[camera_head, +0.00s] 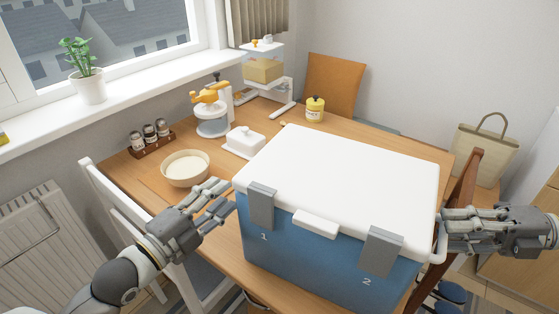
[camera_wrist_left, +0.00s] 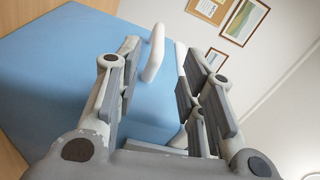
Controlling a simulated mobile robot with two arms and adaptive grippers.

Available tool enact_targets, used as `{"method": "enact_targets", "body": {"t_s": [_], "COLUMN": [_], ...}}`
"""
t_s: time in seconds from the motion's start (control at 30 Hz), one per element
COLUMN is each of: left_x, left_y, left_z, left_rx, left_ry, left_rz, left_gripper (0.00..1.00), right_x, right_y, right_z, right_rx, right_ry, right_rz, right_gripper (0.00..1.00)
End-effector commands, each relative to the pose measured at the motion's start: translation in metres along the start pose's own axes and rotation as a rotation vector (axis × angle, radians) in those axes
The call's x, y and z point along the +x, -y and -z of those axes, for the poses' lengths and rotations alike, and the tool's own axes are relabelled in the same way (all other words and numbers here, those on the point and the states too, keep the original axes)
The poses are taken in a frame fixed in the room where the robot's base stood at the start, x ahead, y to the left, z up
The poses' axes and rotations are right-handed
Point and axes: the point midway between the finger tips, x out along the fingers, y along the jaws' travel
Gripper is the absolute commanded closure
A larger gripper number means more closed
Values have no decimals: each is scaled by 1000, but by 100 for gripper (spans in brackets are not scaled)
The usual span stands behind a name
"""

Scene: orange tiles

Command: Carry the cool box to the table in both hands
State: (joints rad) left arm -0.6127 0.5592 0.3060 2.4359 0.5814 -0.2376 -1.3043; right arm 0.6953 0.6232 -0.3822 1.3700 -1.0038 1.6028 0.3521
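The cool box (camera_head: 330,265) is blue with a white lid and grey latches marked 1 and 2. It looks upright over the near part of the wooden table (camera_head: 142,178); its base is partly out of view. My left gripper (camera_head: 226,200) is open at the box's left side. In the left wrist view its fingers (camera_wrist_left: 150,85) are spread, with a white handle (camera_wrist_left: 153,53) on the blue wall showing between them. My right gripper (camera_head: 446,230) is at the right side, fingers apart by the white right handle (camera_head: 438,247); neither gripper visibly clasps a handle.
A bowl (camera_head: 185,168), a butter dish (camera_head: 245,141), a juicer (camera_head: 211,110), a spice rack (camera_head: 151,137) and a yellow jar (camera_head: 315,109) stand behind the box. A white chair (camera_head: 120,205) is at the left, a brown chair (camera_head: 464,195) at the right.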

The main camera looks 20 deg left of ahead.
Motion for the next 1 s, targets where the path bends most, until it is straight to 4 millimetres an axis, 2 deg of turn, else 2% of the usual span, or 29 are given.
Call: {"method": "enact_targets", "body": {"t_s": [0.03,0.2,0.4,0.6,1.0], "left_x": [0,0,0,0,0], "left_y": [0,0,0,0,0], "left_z": [0,0,0,0,0], "left_rx": [0,0,0,0,0], "left_ry": [0,0,0,0,0], "left_rz": [0,0,-1,-1,-1], "left_gripper": [64,64,64,64,64], "right_x": [-13,-51,-85,-98,-99], "right_y": [0,0,0,0,0], "right_z": [-1,-1,-1,0,0], "right_rx": [2,1,1,-1,0], "right_ry": [5,5,3,1,1], "right_rz": [2,1,1,0,0], "right_gripper": [65,65,65,65,65]}}
